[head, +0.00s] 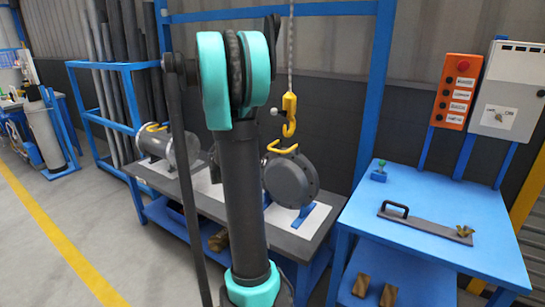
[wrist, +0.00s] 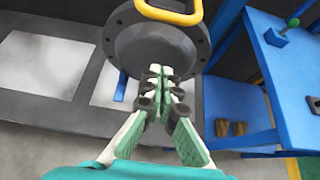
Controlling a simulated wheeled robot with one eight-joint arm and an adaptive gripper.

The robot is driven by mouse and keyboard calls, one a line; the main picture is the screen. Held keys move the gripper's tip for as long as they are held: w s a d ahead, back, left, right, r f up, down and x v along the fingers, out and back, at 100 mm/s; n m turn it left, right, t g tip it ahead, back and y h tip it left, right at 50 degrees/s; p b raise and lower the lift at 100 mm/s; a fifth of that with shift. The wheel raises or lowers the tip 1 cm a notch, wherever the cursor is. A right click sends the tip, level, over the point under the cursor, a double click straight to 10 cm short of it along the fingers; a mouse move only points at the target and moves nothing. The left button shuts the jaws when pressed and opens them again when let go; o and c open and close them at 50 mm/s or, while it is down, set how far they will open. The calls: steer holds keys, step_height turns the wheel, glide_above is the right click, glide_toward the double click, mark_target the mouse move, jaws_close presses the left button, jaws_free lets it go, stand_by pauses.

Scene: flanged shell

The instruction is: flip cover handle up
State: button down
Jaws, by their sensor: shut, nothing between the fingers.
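The dark grey round cover (head: 291,182) stands upright on a small blue stand on the grey bench, and it fills the top of the wrist view (wrist: 195,42). Its yellow handle (head: 283,149) is a bent bar at the cover's top edge. The handle also shows at the top of the wrist view (wrist: 168,15), partly cut off by the frame. My gripper (wrist: 161,78) is shut and empty, in front of the cover's lower face and below the handle. Whether the fingertips touch the cover, I cannot tell. My arm hides the gripper in the head view.
A grey flanged shell (head: 158,147) with a yellow handle lies at the bench's left. A yellow hook (head: 289,113) hangs on a chain above the cover. A blue table (head: 400,254) at the right holds a flat bar tool (head: 425,226). Blue frame posts stand behind.

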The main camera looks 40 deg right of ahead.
steer(key=w+d+f, duration=0.1)
steer(key=w+d, duration=0.2)
steer(key=d, duration=0.5)
steer(key=shift+w+d, duration=0.3)
steer(key=shift+d, duration=0.05)
stand_by(0.3)
steer(key=shift+r, duration=0.1)
